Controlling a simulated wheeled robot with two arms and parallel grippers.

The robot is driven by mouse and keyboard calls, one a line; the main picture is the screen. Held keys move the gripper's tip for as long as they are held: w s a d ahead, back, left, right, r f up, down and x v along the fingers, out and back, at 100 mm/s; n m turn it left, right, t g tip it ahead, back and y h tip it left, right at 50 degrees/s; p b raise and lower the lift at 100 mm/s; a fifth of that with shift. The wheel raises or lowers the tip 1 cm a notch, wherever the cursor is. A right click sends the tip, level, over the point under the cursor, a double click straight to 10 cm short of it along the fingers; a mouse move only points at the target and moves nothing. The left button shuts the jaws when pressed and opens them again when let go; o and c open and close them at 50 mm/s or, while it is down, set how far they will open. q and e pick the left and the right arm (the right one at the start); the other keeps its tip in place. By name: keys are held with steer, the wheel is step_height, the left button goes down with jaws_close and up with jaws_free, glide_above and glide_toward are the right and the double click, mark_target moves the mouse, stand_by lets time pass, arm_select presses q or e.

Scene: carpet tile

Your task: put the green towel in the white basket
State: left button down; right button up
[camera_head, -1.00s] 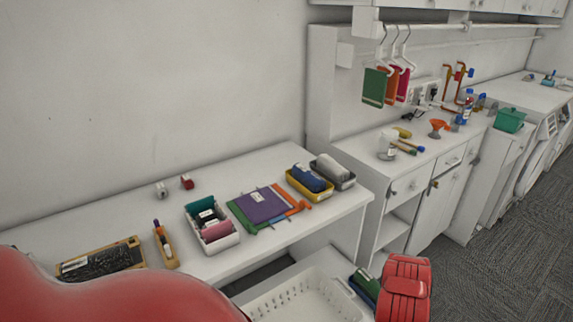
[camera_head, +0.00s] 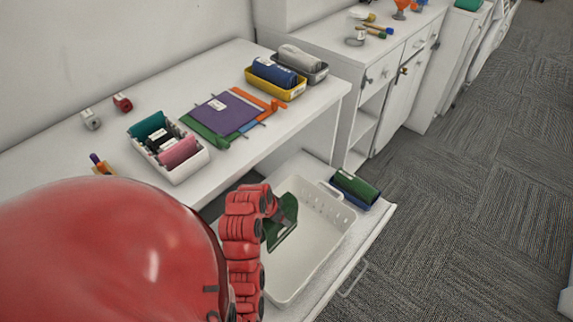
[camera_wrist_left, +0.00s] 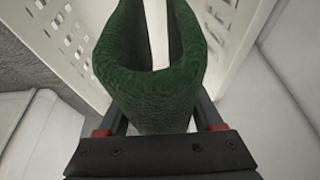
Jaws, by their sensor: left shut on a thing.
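The green towel (camera_head: 287,224) hangs from my left gripper (camera_head: 271,213), over the left part of the white basket (camera_head: 318,215). In the left wrist view the folded green towel (camera_wrist_left: 150,88) is pinched between both fingers of the left gripper (camera_wrist_left: 157,122), its loop bulging upward. The perforated wall of the white basket (camera_wrist_left: 232,35) shows beside it. Whether the towel touches the basket floor I cannot tell. The basket stands on a pulled-out white surface below the table. Part of its left side is hidden by my red arm. My right gripper is not in view.
A rolled green and blue bundle (camera_head: 355,188) lies just beyond the basket. The white table (camera_head: 240,175) above holds a white bin (camera_head: 190,168), flat purple cloth (camera_head: 228,112) and a yellow tray (camera_head: 280,90). Grey carpet (camera_head: 450,210) is open at right.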

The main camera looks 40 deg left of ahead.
arm_select(q)
step_height(320, 180, down, 9)
steer(key=p, duration=0.1)
steer(key=shift+f, duration=0.15)
steer(key=shift+f, duration=0.15)
steer(key=shift+c, duration=0.2)
jaws_free()
